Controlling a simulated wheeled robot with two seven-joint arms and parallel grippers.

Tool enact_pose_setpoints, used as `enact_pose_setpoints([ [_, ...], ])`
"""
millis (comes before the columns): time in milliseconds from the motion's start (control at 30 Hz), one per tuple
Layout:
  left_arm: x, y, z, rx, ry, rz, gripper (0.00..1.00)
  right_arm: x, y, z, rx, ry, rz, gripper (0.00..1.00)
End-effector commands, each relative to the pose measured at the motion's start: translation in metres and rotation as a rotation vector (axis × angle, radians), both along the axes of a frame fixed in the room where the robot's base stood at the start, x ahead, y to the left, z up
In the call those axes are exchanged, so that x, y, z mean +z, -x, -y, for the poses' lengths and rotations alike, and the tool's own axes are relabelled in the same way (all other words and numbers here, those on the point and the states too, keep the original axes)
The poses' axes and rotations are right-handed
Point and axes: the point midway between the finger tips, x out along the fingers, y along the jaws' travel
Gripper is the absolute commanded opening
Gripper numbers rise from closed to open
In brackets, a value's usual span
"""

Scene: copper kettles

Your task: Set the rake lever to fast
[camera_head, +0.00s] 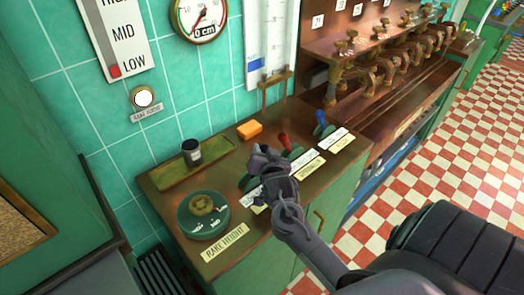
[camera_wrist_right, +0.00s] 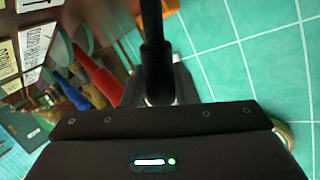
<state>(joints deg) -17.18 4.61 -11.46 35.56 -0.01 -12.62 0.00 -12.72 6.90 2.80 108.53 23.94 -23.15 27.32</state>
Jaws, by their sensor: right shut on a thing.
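Three levers stand in a row on the brown counter (camera_head: 165,187). The rake lever is the leftmost, mostly hidden by my right gripper (camera_head: 264,160); its green base (camera_head: 247,184) shows at the left. My right gripper is shut on this lever, and the dark fingers (camera_wrist_right: 153,45) show in the right wrist view. The fast and slow markings cannot be read here. The red lever (camera_head: 284,141) stands just right of the gripper and also shows in the right wrist view (camera_wrist_right: 62,53). My left gripper is not in view.
The blue lever (camera_head: 320,119) stands farther right. A green rake height dial (camera_head: 203,215) sits left of the gripper. Copper taps (camera_head: 385,68) stand beyond.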

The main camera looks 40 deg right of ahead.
Motion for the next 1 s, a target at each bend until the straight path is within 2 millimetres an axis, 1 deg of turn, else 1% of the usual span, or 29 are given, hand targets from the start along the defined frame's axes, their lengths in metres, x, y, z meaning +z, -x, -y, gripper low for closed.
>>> enact_pose_setpoints([
  [33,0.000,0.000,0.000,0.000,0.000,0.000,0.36,0.000,0.000,0.001,-0.004,-0.002,0.001,0.30],
  [100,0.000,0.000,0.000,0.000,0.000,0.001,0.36,0.000,0.000,0.001,-0.004,-0.001,0.000,0.39],
  [167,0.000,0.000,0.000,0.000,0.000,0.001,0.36,0.000,0.000,0.001,-0.004,-0.001,0.001,0.46],
  [467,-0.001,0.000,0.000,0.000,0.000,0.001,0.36,0.000,0.002,-0.001,-0.001,0.001,0.000,0.46],
  [567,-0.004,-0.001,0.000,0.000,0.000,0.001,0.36,0.001,0.011,-0.005,-0.001,0.000,0.000,0.46],
  [800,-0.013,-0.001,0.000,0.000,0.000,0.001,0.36,0.010,0.047,-0.022,-0.003,-0.002,-0.001,0.46],
  [900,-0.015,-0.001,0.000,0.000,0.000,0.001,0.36,0.014,0.058,-0.028,-0.002,-0.002,0.000,0.46],
  [1000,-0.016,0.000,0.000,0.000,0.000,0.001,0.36,0.017,0.065,-0.031,-0.004,-0.001,0.000,0.46],
])
